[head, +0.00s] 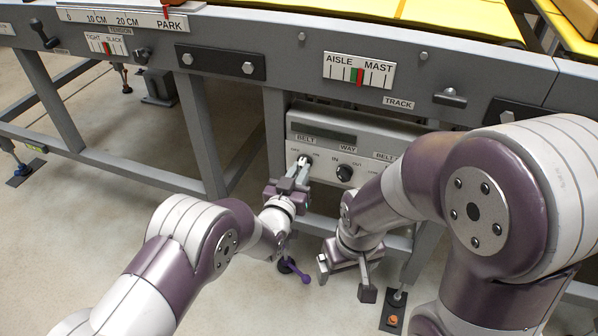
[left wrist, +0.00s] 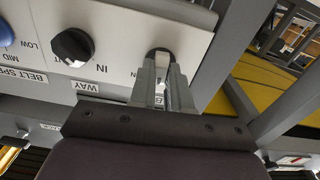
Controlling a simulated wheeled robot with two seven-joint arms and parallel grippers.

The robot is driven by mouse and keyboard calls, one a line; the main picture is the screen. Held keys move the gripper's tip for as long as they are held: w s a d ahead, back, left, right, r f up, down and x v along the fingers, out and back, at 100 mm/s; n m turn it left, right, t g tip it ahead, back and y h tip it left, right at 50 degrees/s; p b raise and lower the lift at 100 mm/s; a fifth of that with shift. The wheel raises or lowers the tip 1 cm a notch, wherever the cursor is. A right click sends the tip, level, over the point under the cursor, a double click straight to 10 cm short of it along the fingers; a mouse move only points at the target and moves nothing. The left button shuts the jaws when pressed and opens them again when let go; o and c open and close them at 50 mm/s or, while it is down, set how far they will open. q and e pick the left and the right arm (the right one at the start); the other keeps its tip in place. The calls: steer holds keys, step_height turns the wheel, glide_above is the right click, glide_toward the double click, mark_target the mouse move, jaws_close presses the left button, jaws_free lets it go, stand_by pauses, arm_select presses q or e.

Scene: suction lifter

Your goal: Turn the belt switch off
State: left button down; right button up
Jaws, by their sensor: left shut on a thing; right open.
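The grey control panel (head: 375,141) hangs under the conveyor frame, with a BELT label at its left end. The belt switch (head: 304,159) is below that label, between two small position marks. Its pale tip (left wrist: 161,54) shows between the fingers in the left wrist view. My left gripper (head: 299,171) is shut on the switch, and its fingers also show in the left wrist view (left wrist: 165,82). They hide most of the switch, so I cannot tell its exact position. My right gripper (head: 345,279) is open and empty, lower and to the right, clear of the panel.
The black WAY knob (head: 344,172) sits right of the switch, close to my left fingers. A blue speed knob (left wrist: 6,32) shows in the left wrist view. My right arm covers the panel's right part. Frame legs (head: 201,130) stand left; the floor between is open.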

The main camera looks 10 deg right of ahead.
arm_select(q)
steer(key=shift+n, duration=4)
steer(key=c, duration=1.1)
jaws_free()
